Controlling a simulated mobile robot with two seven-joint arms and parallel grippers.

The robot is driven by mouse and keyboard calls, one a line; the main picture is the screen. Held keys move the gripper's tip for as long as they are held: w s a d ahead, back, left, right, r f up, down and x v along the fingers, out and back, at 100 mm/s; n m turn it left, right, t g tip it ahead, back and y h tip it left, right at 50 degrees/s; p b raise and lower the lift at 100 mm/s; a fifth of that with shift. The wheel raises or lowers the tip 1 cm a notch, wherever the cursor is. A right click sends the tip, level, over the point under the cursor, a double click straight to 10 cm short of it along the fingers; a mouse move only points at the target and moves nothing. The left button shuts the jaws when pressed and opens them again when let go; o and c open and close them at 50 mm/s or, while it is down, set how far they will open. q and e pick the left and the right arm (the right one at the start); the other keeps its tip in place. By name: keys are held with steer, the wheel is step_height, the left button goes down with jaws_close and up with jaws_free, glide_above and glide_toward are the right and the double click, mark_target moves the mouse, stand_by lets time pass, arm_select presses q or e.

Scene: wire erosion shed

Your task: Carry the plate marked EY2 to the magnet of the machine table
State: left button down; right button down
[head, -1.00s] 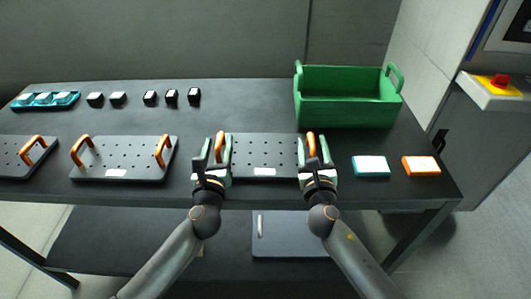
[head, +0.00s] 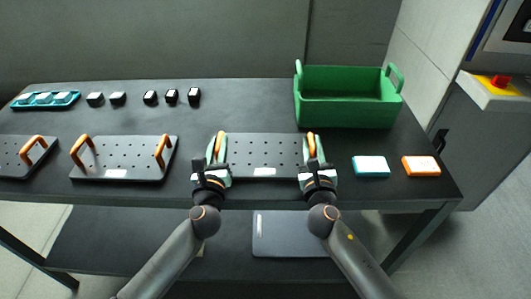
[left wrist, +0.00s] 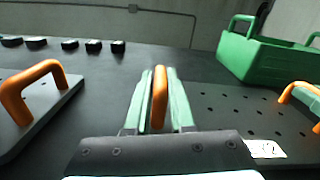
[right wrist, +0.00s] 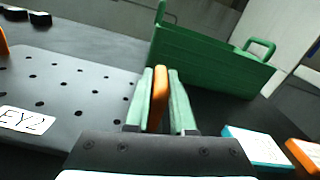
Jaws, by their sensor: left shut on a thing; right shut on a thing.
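The plate marked EY2 (head: 265,151) is a dark perforated plate lying on the bench, with an orange handle at each end. Its white label reading EY2 (right wrist: 26,121) shows in the right wrist view. My left gripper (head: 218,160) is shut on the plate's left orange handle (left wrist: 159,97). My right gripper (head: 312,160) is shut on its right orange handle (right wrist: 160,97). The plate appears to rest flat on the bench. The machine table and its magnet are not recognisable in any view.
A similar plate with orange handles (head: 122,158) lies to the left, and another (head: 16,155) beyond it. A green crate (head: 348,112) stands behind right. A teal block (head: 371,166) and an orange block (head: 420,166) lie to the right. Several black blocks (head: 150,97) stand behind.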

arm_select(q)
steer(key=shift+a, duration=0.1)
arm_select(e)
steer(key=shift+d, duration=0.1)
stand_by(0.6)
arm_select(q)
steer(key=shift+w+r, duration=0.1)
steer(key=shift+r, duration=0.2)
arm_select(e)
steer(key=shift+w+r, duration=0.1)
steer(key=shift+r, duration=0.2)
